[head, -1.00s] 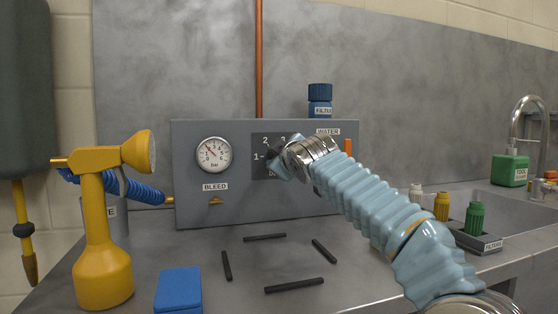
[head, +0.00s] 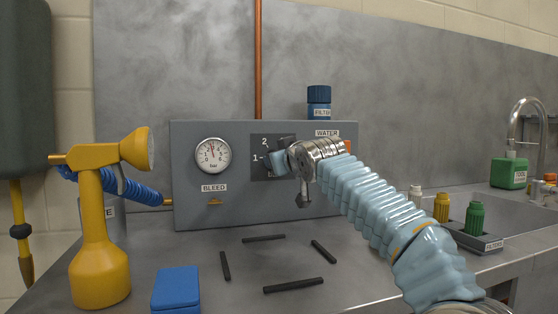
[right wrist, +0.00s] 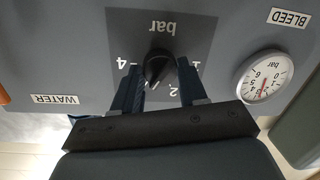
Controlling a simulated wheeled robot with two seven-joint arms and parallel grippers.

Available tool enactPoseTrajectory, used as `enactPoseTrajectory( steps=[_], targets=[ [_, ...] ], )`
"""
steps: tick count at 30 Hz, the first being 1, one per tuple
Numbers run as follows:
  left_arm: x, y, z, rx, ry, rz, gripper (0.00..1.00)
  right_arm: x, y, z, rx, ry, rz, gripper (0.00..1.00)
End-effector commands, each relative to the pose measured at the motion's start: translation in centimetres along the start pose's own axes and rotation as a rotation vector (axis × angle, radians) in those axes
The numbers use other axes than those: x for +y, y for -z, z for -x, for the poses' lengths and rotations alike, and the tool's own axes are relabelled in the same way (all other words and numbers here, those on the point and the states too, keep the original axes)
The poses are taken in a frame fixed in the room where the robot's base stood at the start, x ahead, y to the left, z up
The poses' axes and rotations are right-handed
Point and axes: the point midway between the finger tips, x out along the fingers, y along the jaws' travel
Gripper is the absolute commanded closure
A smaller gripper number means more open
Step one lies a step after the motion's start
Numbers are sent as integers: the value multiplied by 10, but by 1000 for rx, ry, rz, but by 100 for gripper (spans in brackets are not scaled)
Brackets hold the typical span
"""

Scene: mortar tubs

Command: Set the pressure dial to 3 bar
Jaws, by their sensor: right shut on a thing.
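The pressure dial is a dark knob (right wrist: 158,67) on a dark square plate (right wrist: 190,30) marked "bar", upside down in the right wrist view. The 1, 2 and 4 marks show there; the 3 is hidden behind a finger. The knob's narrow end seems to point between 2 and 4; its exact setting is unclear. My right gripper (right wrist: 160,88) is shut on the knob, one finger each side. In the head view the gripper (head: 279,160) covers the knob and the plate's right part. The round gauge (head: 213,155) has its red needle near the top, close to 3. My left gripper is out of view.
The grey panel (head: 240,205) stands at the back of the counter. A yellow sprayer (head: 97,240) and a blue block (head: 176,289) are at left. Several black bars, one (head: 293,286) in front, lie on the counter.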

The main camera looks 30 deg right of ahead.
Motion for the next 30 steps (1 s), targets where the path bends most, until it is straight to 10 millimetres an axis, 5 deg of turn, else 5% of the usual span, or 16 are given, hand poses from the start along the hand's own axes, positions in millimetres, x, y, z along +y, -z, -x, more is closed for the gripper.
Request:
enactPoseTrajectory(
  steps=[12, 13, 17, 30],
  targets=[
    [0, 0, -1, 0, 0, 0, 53, -2, -4, -2, -10, 4, -5, 88],
    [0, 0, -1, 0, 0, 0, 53, -2, -4, -2, -10, 4, -5, 53],
    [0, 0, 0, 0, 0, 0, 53, -1, -3, -1, -7, 3, -5, 33],
    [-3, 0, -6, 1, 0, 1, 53, -1, -2, 15, 1, 2, -5, 33]
  ],
)
